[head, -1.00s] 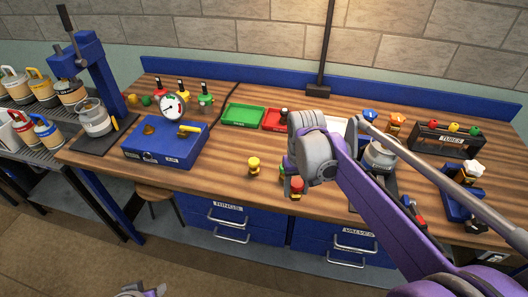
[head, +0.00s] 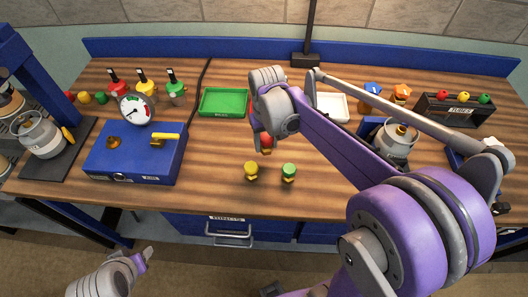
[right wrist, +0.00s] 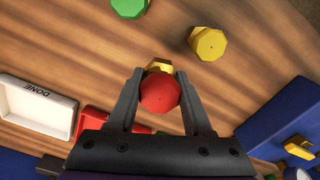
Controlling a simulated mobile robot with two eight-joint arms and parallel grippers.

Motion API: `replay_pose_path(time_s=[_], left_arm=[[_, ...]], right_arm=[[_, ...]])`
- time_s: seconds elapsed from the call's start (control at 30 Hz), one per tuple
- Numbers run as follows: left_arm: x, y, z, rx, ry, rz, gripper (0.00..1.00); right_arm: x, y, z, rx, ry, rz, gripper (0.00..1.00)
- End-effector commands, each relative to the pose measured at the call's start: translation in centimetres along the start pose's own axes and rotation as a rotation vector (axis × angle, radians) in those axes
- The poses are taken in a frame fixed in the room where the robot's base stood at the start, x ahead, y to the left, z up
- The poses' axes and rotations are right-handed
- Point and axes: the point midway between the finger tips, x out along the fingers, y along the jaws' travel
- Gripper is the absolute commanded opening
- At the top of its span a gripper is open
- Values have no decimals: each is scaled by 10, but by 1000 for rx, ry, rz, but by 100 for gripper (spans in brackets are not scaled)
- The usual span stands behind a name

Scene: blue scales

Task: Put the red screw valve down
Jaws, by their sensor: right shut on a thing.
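The red screw valve (head: 266,140) has a red knob and a yellow base. My right gripper (head: 261,126) is shut on it, pointing down. In the right wrist view the red knob (right wrist: 160,93) sits between the two fingers (right wrist: 165,78). I cannot tell whether its base touches the table. A yellow valve (head: 251,171) and a green valve (head: 289,172) stand upright on the table, nearer the front edge. My left gripper (head: 144,256) is low at the front left, away from the table; its jaws are not clear.
A green tray (head: 223,102) and a white tray (head: 333,106) stand behind. A red tray (right wrist: 93,122) shows in the right wrist view. A blue box with a gauge (head: 115,165) is on the left. Wood is bare between the box and the valves.

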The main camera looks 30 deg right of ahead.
Motion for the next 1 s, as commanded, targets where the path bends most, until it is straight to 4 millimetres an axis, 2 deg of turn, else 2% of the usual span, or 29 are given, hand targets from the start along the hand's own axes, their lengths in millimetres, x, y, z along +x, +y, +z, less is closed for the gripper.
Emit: replay_pose_path(time_s=[0.43,0.87,0.9,1.0], left_arm=[[3,0,4,0,-4,0,50],[6,0,7,0,-7,0,50],[6,0,7,0,-7,0,50],[6,0,6,0,-6,0,50]], right_arm=[[55,0,-1,0,0,0,0],[62,0,0,0,0,0,0],[62,0,0,0,0,0,54],[61,0,0,0,0,0,72]])
